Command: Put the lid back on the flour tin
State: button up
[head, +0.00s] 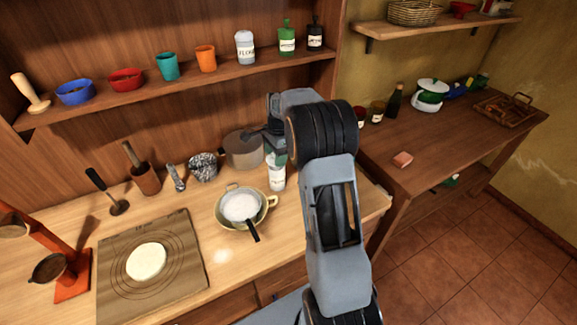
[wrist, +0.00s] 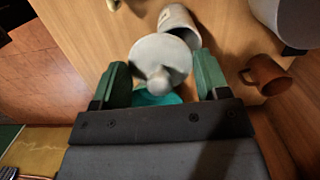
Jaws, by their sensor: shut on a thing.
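My gripper (wrist: 160,68) is shut on a pale grey round lid (wrist: 160,52) with a knob, held between its green fingers. Just beyond the lid in the wrist view, a pale grey tin (wrist: 178,18) stands on the wooden counter, partly covered by the lid. In the head view a white labelled tin (head: 277,180) stands on the counter below my gripper (head: 275,158). Its label is too small to read, and my gripper hides its top. A gap between lid and tin is hard to judge.
A grey pot (head: 243,149) stands close left of the tin, and a pan with a strainer (head: 240,207) in front. A brown mug (wrist: 268,75) is to the right in the wrist view. A jar marked FLOUR (head: 245,48) stands on the shelf (head: 185,88).

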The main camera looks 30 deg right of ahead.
jog(key=shift+w+d+r+m, duration=0.15)
jog(key=shift+w+d+r, duration=0.1)
jog(key=shift+w+r, duration=0.25)
jog(key=shift+w+d+r+m, duration=0.15)
jog(key=shift+w+d+r, duration=0.1)
jog(key=shift+w+r, duration=0.25)
jog(key=shift+w+f, duration=0.15)
jog(key=shift+f, duration=0.05)
notch_tip(320, 180, down, 4)
jog(key=b, duration=0.4)
jog(key=shift+d+f, duration=0.1)
jog(key=shift+f, duration=0.15)
jog(key=shift+f+b, duration=0.4)
jog(key=shift+f, duration=0.45)
jog(key=shift+f+p, duration=0.15)
jog(key=shift+p, duration=0.3)
dwell(1.1)
jog(key=o, duration=1)
